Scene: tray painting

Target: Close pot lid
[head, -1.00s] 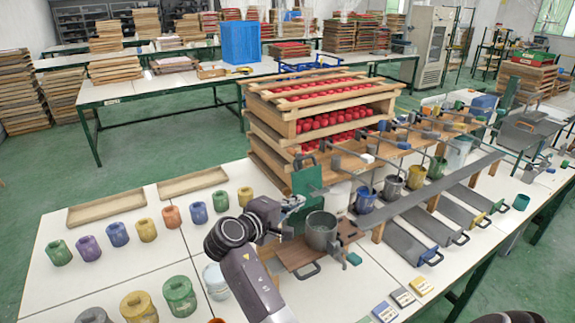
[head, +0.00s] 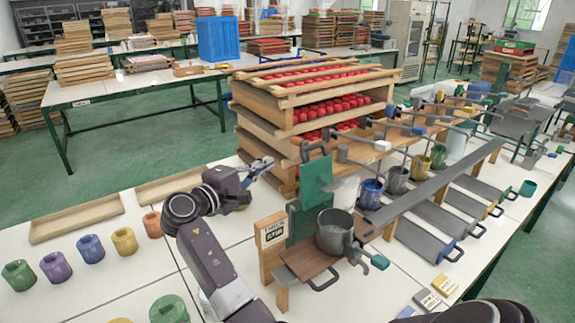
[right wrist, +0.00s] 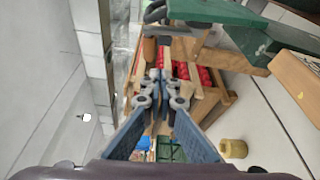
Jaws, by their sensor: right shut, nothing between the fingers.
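The grey metal pot (head: 334,236) stands upright on a small wooden board (head: 306,262), with its mouth uncovered. A green panel (head: 316,182) stands upright just behind the pot; it may be the raised lid, but I cannot tell for sure. My right gripper (head: 264,166) is in the air to the left of the panel, apart from it and from the pot. Its fingers are shut and empty, and they also show in the right wrist view (right wrist: 160,80). A green part (right wrist: 240,45) crosses the upper right of that view. My left gripper is not in view.
A small wooden sign (head: 271,240) stands left of the pot. Wooden racks with red items (head: 318,110) rise behind the gripper. Coloured cups (head: 124,241) stand at the left, and a blue pot (head: 371,193) and grey trays (head: 425,240) are at the right.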

